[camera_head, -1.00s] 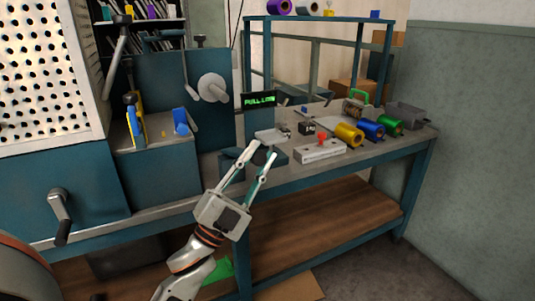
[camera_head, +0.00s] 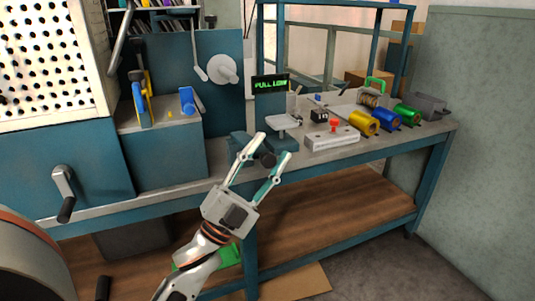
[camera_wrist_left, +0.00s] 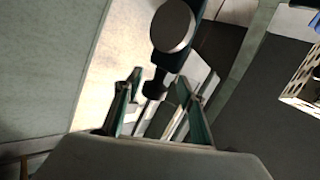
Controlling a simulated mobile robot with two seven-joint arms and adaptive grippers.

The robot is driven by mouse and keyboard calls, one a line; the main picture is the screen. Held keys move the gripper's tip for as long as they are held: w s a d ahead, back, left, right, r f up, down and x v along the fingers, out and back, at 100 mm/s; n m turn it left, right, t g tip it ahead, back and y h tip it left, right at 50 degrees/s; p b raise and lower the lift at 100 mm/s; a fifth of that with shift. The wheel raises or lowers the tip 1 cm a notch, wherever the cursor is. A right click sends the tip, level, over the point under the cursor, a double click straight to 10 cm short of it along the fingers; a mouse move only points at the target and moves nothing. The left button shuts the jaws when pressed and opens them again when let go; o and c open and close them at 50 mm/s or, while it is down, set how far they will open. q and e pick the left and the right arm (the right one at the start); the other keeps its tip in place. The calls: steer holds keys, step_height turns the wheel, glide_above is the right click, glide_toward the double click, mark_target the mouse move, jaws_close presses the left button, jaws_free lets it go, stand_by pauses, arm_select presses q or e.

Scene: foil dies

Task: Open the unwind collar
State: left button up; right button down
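My left gripper (camera_head: 273,147) is open, with its two fingers apart at the front edge of the bench. A dark round knob (camera_head: 266,159) shows between the fingers, by a blue block at the bench edge. In the left wrist view a dark knob (camera_wrist_left: 154,86) lies close to the open fingertips (camera_wrist_left: 160,77), with a grey disc (camera_wrist_left: 172,27) on a dark blue body just beyond. I cannot tell whether the fingers touch the knob. A pale round hub (camera_head: 222,69) with a lever sits on the blue machine. I cannot tell which part is the unwind collar.
A display reading "PULL LOW" (camera_head: 270,84) stands behind a pale plate (camera_head: 283,121). A pale box with a red knob (camera_head: 335,126) and gold (camera_head: 363,123), blue and green rolls lie to the right. A crank (camera_head: 65,194) juts out at left.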

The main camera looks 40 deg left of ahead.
arm_select(q)
steer(key=shift+r, duration=0.1)
step_height(320, 180, up, 10)
stand_by(0.6)
stand_by(0.5)
